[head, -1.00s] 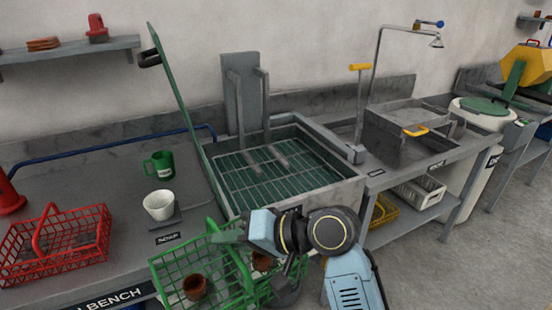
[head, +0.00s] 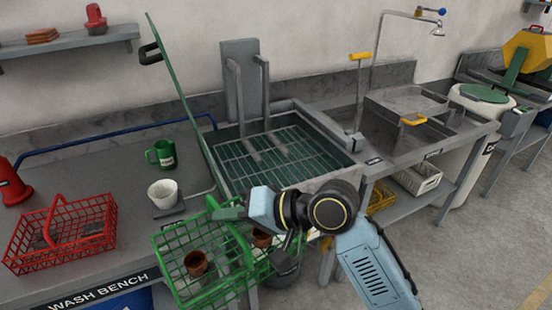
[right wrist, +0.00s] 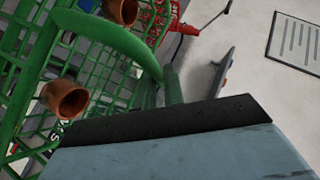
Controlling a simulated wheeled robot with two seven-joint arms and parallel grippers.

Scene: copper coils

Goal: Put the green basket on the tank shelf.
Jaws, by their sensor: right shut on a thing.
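The green basket (head: 172,279) hangs at the front edge of the bench, holding brown copper coils (head: 196,263). My right gripper (head: 234,213) is shut on the basket's handle. In the right wrist view, the green basket (right wrist: 112,38) and a copper coil (right wrist: 66,99) show close beside the gripper's dark finger. The tank shelf appears to be the green wire rack (head: 272,160) inside the grey tank, behind and right of the basket. The rack looks bare, and the tank's green lid (head: 180,100) stands open. My left gripper is not in view.
A red basket (head: 62,236) stands on the bench at left. A white cup (head: 163,193) and a green mug (head: 161,153) stand between it and the tank. The tank's front rim lies just behind my right wrist. A grey sink box (head: 405,125) stands to the right.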

